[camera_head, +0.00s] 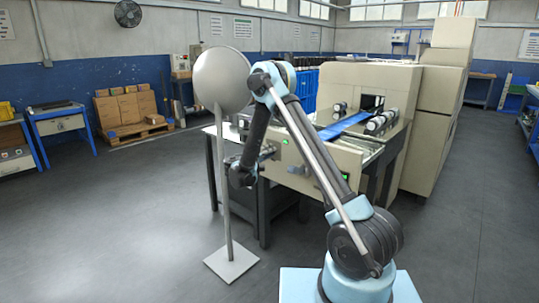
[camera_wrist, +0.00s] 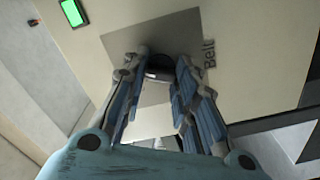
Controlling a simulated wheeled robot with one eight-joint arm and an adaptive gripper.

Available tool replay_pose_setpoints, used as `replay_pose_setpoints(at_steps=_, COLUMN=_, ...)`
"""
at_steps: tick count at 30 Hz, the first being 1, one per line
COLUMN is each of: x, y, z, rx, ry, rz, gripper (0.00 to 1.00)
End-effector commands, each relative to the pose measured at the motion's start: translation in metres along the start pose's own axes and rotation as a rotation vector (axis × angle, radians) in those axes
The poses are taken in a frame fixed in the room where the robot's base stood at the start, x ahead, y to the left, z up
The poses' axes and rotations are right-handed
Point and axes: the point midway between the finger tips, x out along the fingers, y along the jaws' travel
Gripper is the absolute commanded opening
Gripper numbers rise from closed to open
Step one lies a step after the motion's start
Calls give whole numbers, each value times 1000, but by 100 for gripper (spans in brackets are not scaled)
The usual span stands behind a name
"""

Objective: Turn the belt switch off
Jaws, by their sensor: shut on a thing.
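The belt switch (camera_wrist: 159,71) shows in the wrist view as a small dark knob between my fingertips, partly hidden by them. It sits on a grey plate marked "Belt" (camera_wrist: 209,54). My gripper (camera_wrist: 160,66) is shut on the switch, one blue-grey finger on each side. A green light (camera_wrist: 73,12) is lit on the cream panel beside the plate. In the head view my gripper (camera_head: 268,153) is at the left end of the cream machine, near a lit green light (camera_head: 285,141). The switch itself is too small to make out there.
A stand with a round grey disc (camera_head: 221,80) stands just left of my forearm, close to it. A second green light (camera_head: 343,177) is lit further right on the machine. A blue strip (camera_head: 343,125) lies on the conveyor. The floor at left is clear.

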Motion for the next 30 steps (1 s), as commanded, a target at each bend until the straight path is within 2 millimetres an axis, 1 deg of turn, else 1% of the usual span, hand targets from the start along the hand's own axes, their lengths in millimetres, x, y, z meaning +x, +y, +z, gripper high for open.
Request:
replay_pose_setpoints(at_steps=8, x=0, y=-2, z=-1, rx=-137, ry=1, rz=-2, gripper=3)
replay_pose_setpoints(at_steps=30, x=0, y=-6, z=0, rx=-798, ry=5, rz=-4, gripper=3)
